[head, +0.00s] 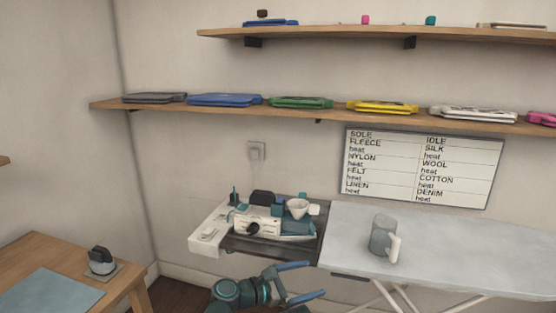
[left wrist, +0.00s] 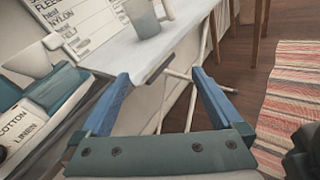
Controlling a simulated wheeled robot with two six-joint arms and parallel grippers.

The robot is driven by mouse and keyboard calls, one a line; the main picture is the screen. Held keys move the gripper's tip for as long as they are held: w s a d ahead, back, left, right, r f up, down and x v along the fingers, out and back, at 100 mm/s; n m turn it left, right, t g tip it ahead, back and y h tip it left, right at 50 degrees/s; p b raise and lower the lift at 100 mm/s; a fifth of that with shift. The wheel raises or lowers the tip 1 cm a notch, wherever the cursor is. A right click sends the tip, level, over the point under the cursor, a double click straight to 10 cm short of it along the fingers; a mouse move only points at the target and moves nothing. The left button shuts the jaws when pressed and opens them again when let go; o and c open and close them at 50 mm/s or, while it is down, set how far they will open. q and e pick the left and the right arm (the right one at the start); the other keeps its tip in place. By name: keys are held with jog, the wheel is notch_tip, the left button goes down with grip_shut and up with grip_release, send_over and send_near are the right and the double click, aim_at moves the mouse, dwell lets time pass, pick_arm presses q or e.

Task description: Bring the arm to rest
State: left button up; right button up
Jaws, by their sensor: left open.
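My left gripper (head: 307,281) is in the lower middle of the head view, in front of the ironing board. Its two blue fingers are spread and nothing is between them. In the left wrist view the open fingers (left wrist: 160,82) frame the board's edge and a white leg beyond it. The gripper appears apart from the board. My right gripper is in neither view.
A grey mug (head: 383,236) stands on the pale ironing board (head: 450,245). A white and teal appliance (head: 262,225) sits at its left end. A wooden table (head: 40,250) is at left; a striped rug (left wrist: 292,100) lies on the floor.

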pick_arm(q)
jog(key=s+a+f+m+g+y, duration=0.45)
jog(key=a+f+m+y, duration=0.35)
jog(key=f+m, duration=0.4)
jog(key=s+a+f+m+g+y, duration=0.1)
jog(key=s+a+f+m+y, duration=0.25)
jog(key=a, duration=0.45)
jog(key=s+a+f+m+g+y, duration=0.1)
jog(key=s+a+f+m+y, duration=0.25)
jog(key=a, duration=0.45)
jog(key=s+d+r+m+y, duration=0.1)
jog(key=s+d+m, duration=0.45)
jog(key=d, duration=0.55)
notch_tip(320, 180, up, 17)
jog(key=p, duration=1.7)
jog(key=shift+a+n+g, duration=0.25)
jog(key=shift+n+g, duration=0.2)
jog(key=shift+w, duration=0.1)
